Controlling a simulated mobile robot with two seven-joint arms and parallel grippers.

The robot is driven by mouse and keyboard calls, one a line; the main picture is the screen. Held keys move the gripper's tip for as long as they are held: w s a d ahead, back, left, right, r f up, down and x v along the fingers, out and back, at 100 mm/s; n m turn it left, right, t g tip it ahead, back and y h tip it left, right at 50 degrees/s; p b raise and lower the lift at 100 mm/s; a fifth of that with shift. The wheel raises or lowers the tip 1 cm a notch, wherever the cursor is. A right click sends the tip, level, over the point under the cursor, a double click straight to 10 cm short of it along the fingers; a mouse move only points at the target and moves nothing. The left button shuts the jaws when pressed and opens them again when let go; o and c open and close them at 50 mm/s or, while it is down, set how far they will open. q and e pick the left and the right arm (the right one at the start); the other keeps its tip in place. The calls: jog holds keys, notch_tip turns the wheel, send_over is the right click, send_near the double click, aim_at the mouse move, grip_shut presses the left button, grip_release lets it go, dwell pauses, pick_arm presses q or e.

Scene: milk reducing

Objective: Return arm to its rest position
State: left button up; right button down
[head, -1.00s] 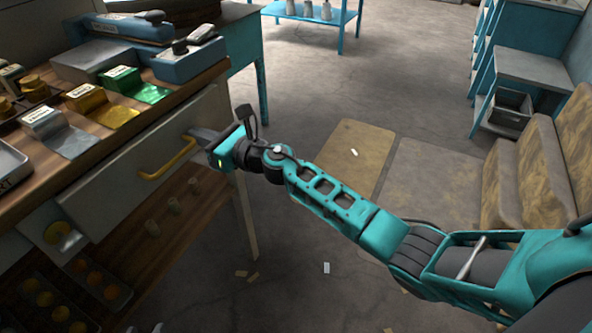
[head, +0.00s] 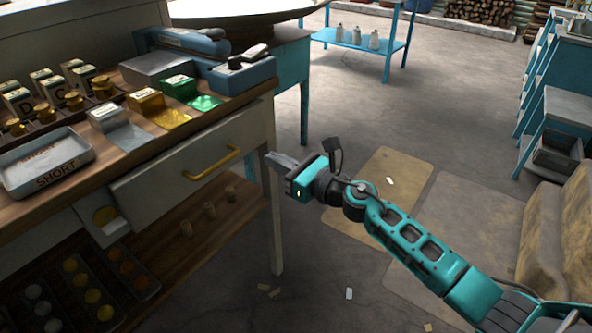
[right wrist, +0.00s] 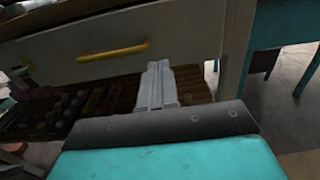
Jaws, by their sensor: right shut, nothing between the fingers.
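My right arm reaches in from the lower right of the head view. Its gripper (head: 280,163) is shut and empty, in front of the right end of the wooden workbench, near the drawer front. In the right wrist view the shut fingers (right wrist: 157,85) point toward the drawer (right wrist: 110,45) and its yellow handle (right wrist: 113,52). In the head view the gripper is to the right of the handle (head: 212,164), apart from it. My left gripper is not in view.
The bench top holds a tray labelled SHORT (head: 45,165), several sample blocks with coloured sheets, and a blue device (head: 240,72). A lower shelf holds small wooden pegs. A blue table (head: 360,40) stands behind.

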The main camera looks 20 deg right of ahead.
pick_arm(q)
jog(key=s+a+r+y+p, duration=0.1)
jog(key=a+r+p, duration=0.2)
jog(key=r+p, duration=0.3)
jog(key=p, duration=0.4)
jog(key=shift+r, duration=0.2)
pick_arm(e)
jog(key=s+d+f+n+g+h, duration=0.1)
jog(key=s+d+f+n+h, duration=0.1)
jog(key=s+n, duration=0.7)
jog(key=s+d+f+n+g+h, duration=0.1)
jog(key=s+f+n+h, duration=0.3)
jog(key=s+n, duration=0.5)
jog(key=s+d+f+n+g+h, duration=0.1)
jog(key=s+d+f+n+h, duration=0.2)
jog(key=s+n, duration=0.6)
jog(key=n, duration=0.4)
jog(key=shift+s+d+f, duration=0.15)
jog(key=shift+s+f, duration=0.05)
jog(key=shift+s, duration=0.15)
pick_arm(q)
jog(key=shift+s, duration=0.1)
